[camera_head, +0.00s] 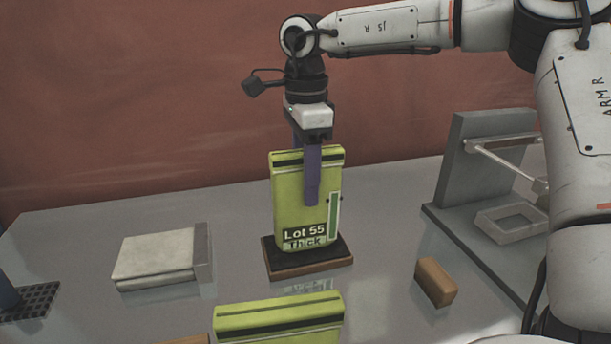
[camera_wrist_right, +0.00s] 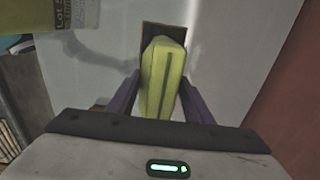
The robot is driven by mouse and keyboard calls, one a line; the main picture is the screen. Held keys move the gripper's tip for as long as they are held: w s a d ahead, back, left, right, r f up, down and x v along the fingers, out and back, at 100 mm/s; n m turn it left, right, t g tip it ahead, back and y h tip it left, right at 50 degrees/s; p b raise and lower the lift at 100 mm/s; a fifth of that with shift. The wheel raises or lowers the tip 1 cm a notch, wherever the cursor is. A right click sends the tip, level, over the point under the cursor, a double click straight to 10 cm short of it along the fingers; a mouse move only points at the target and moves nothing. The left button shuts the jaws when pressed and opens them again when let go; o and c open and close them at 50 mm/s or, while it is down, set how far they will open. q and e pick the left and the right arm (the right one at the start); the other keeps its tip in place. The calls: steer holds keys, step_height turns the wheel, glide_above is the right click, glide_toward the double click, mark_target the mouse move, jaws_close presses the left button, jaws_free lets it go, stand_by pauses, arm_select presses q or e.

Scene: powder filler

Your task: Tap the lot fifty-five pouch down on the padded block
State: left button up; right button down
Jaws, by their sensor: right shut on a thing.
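The lot fifty-five pouch (camera_head: 290,205) is yellow-green with a dark band along its top and a label reading "Lot 55 Thick". It stands nearly upright over the padded block (camera_head: 338,258), a dark pad on a wooden base. Its bottom edge appears at the pad; I cannot tell whether it presses on it. My right gripper (camera_head: 308,185) points down, its purple fingers shut on the pouch's upper part. In the right wrist view the pouch (camera_wrist_right: 160,85) sits between the fingers, with the block (camera_wrist_right: 163,29) beyond. My left gripper is not in view.
Another yellow-green pouch (camera_head: 280,318) stands at the front, cut off. A pale flat block with a grey end (camera_head: 155,257) lies left. A small brown block (camera_head: 436,282) lies right, before a grey stand (camera_head: 475,175). A black grid (camera_head: 30,302) is at far left.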

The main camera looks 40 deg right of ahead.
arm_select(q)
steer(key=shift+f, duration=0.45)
arm_select(e)
steer(key=shift+f, duration=0.5)
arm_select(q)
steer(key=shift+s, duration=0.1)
